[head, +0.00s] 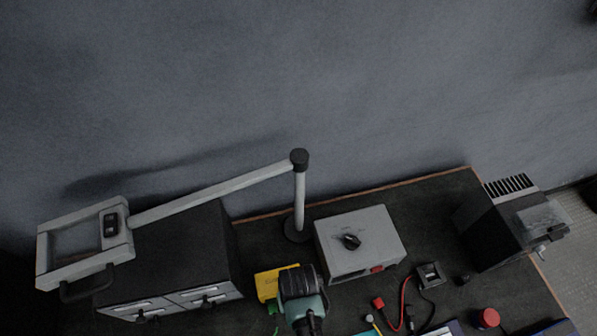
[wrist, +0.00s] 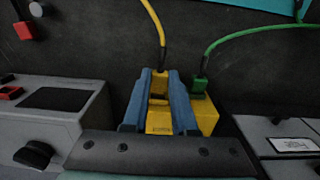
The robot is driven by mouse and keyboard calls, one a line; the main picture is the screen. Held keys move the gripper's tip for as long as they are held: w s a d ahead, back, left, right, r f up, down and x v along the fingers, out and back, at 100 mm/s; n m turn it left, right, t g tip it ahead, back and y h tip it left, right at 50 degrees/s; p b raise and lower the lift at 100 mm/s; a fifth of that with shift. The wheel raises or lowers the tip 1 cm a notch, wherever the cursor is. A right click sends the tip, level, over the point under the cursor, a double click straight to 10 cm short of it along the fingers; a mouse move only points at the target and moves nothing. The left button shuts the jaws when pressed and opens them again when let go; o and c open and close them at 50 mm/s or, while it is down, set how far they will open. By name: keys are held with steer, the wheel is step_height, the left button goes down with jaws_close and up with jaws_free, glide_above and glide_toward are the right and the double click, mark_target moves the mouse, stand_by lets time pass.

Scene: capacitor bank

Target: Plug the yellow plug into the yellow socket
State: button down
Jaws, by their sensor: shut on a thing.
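The yellow plug (wrist: 158,84), with a yellow cable rising from it, is between the two blue fingers of my gripper (wrist: 160,78) in the wrist view. My gripper is shut on it. A yellow block (wrist: 207,116) with a dark printed label shows between and to the right of the fingers. The plug is at the block, but I cannot tell whether it is seated, and no socket opening is visible. In the head view my gripper (head: 303,283) is over the yellow block (head: 268,285) and hides the plug.
A green plug (wrist: 199,86) with a green cable stands close right of my fingers. A grey box with a black knob (head: 360,243) and a drawer cabinet (head: 175,265) flank the block. A lamp arm (head: 215,191) reaches over behind. Red and black leads lie to the right.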

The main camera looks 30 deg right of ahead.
steer(key=shift+w+d, duration=0.15)
steer(key=shift+w, duration=0.4)
steer(key=c, duration=0.6)
jaws_free()
step_height(320, 180, up, 13)
stand_by(0.6)
